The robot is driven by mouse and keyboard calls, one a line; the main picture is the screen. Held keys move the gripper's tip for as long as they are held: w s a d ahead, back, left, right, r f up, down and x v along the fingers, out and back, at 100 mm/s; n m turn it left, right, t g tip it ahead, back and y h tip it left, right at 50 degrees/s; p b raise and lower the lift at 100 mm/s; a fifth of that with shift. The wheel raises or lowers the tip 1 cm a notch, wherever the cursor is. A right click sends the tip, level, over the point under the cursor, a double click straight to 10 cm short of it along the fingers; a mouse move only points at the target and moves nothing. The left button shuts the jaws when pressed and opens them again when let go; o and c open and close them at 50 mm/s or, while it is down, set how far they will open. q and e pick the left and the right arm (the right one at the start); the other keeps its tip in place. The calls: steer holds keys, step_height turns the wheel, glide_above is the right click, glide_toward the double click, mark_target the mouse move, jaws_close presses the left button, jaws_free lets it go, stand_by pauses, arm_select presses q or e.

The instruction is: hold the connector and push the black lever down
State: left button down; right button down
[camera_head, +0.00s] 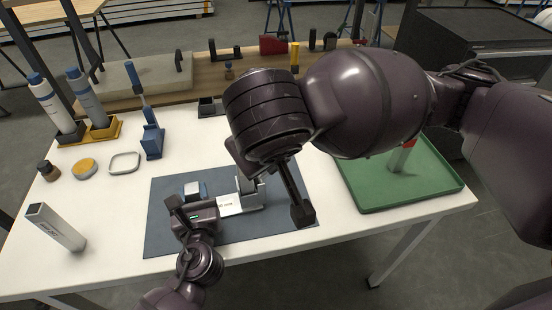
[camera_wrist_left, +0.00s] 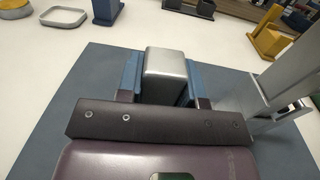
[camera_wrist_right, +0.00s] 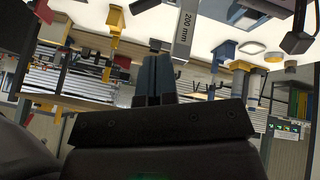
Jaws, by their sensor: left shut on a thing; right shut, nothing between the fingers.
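My left gripper (camera_wrist_left: 162,85) is shut on a light grey block, the connector (camera_wrist_left: 166,66), with a blue finger against each side. In the head view the left gripper (camera_head: 195,200) is low over the dark mat, beside a grey fixture (camera_head: 252,193) with a white label plate. The black lever (camera_head: 290,185) stands raised at the fixture, tilted, with a black block at its end. It also shows at the upper right of the right wrist view (camera_wrist_right: 297,41). My right gripper (camera_wrist_right: 152,80) is shut and empty; the right wrist hides its fingers in the head view.
The blue-grey mat (camera_head: 165,235) lies on a white table. A green tray (camera_head: 430,192) is on the right, partly behind my right arm. Bottles (camera_head: 50,105) and a blue holder (camera_head: 152,140) stand further back.

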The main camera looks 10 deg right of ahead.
stand_by(0.4)
glide_toward(274, 169)
steer(key=w+x, duration=0.1)
steer(key=x, duration=0.4)
steer(key=shift+w+d+f, duration=0.15)
steer(key=shift+w+d, duration=0.05)
steer(key=shift+d, duration=0.1)
steer(key=shift+d+f, duration=0.1)
stand_by(0.6)
steer(key=d+f+y, duration=0.1)
steer(key=d+f, duration=0.1)
steer(key=d+f+y, duration=0.1)
steer(key=d, duration=0.1)
steer(key=shift+w+f+m, duration=0.15)
steer(key=shift+f+m, duration=0.25)
stand_by(0.6)
steer(key=shift+a+y, duration=0.1)
steer(key=shift+y, duration=0.2)
